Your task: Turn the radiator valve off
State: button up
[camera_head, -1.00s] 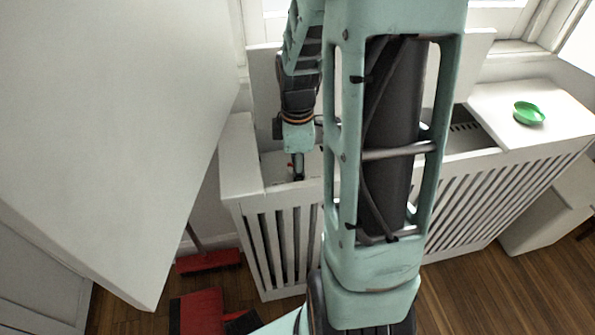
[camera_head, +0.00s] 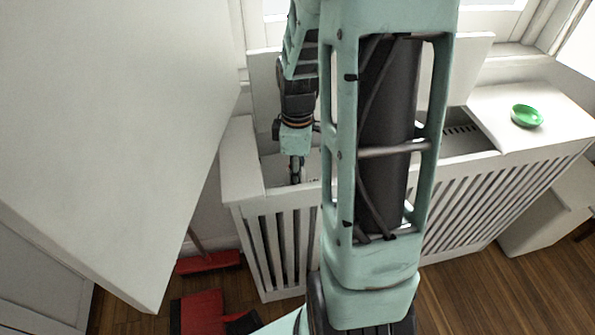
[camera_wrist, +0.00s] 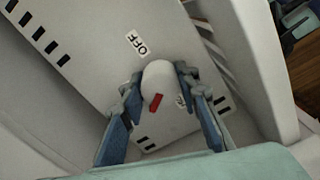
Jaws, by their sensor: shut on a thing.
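The radiator valve is a white rounded knob (camera_wrist: 158,76) with a red mark, seen in the wrist view inside the radiator cover's opening. A label reading "OFF" (camera_wrist: 137,42) is on the white panel up and left of the knob. The red mark is on the knob's lower side, away from that label. A second label (camera_wrist: 181,101) is partly hidden by the right finger. My gripper (camera_wrist: 156,84) is shut on the knob, one finger on each side. In the head view my gripper (camera_head: 297,172) reaches down into the opening, and the knob is hidden there.
The slatted white radiator cover (camera_head: 243,190) surrounds the opening, with its raised lid panel (camera_head: 265,95) behind. A green bowl (camera_head: 527,116) stands on the cover at right. A red dustpan (camera_head: 201,312) and brush (camera_head: 208,262) are on the floor. A large white panel fills the left.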

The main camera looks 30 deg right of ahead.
jog(key=m+p, duration=0.2)
jog(key=m, duration=0.5)
jog(key=shift+r, duration=0.1)
jog(key=m+p, duration=0.1)
jog(key=m, duration=0.3)
jog(key=shift+p, duration=0.3)
jog(key=m+p, duration=0.1)
jog(key=m, duration=0.2)
jog(key=shift+a+m, duration=0.1)
jog(key=shift+m, duration=0.2)
jog(key=m+p, duration=0.2)
jog(key=m, duration=0.3)
jog(key=shift+p, duration=0.35)
jog(key=m+p, duration=0.2)
jog(key=m, duration=0.3)
jog(key=shift+m, duration=0.3)
jog(key=o, duration=1.2)
jog(key=shift+c, duration=0.2)
